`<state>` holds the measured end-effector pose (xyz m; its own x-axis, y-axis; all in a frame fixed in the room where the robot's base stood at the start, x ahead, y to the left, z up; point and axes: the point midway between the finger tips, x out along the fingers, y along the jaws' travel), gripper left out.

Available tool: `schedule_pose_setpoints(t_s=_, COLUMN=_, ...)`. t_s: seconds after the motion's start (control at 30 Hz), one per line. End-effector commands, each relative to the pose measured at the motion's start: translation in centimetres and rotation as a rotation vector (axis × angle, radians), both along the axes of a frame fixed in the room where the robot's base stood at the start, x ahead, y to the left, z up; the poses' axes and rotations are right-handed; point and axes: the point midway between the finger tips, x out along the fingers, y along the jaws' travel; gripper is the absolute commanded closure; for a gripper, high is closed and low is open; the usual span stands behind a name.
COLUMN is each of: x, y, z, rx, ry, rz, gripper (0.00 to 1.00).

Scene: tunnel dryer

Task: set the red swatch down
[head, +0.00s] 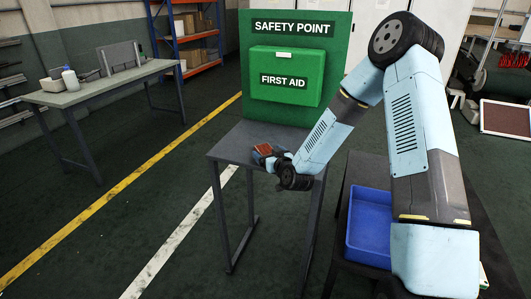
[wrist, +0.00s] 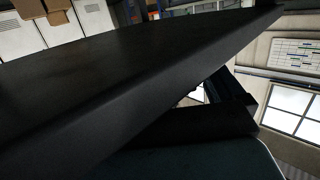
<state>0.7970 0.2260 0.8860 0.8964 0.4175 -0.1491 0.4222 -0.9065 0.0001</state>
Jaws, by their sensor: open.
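The red swatch (head: 264,149) is a small brownish-red piece at the tip of my gripper (head: 270,157) in the head view. It shows over the top of the small dark grey table (head: 230,148). My gripper reaches in from the right, low over the table, with its jaws open around or right beside the swatch. I cannot tell whether the swatch touches the tabletop or a finger. In the wrist view a large dark surface fills much of the picture, and no red swatch can be made out there.
A green safety board (head: 334,52) with a first aid box (head: 285,78) stands just behind the table. A blue tray (head: 368,232) sits on a dark stand at the right, below my arm. A workbench (head: 95,84) is at the far left. The floor between is clear.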

Motion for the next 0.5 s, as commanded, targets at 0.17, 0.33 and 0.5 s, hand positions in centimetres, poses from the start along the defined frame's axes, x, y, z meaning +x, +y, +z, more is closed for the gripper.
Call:
schedule_pose_setpoints(t_s=0.17, x=-3.3, y=-1.5, z=0.5, rx=-0.001, ry=0.002, rz=0.001, gripper=0.05)
schedule_pose_setpoints(t_s=0.33, x=-6.0, y=-2.8, z=1.0, rx=-0.002, ry=0.001, rz=0.001, gripper=0.05)
schedule_pose_setpoints(t_s=0.5, x=-7.9, y=-3.6, z=1.3, rx=0.0, ry=0.001, rz=0.001, gripper=0.05)
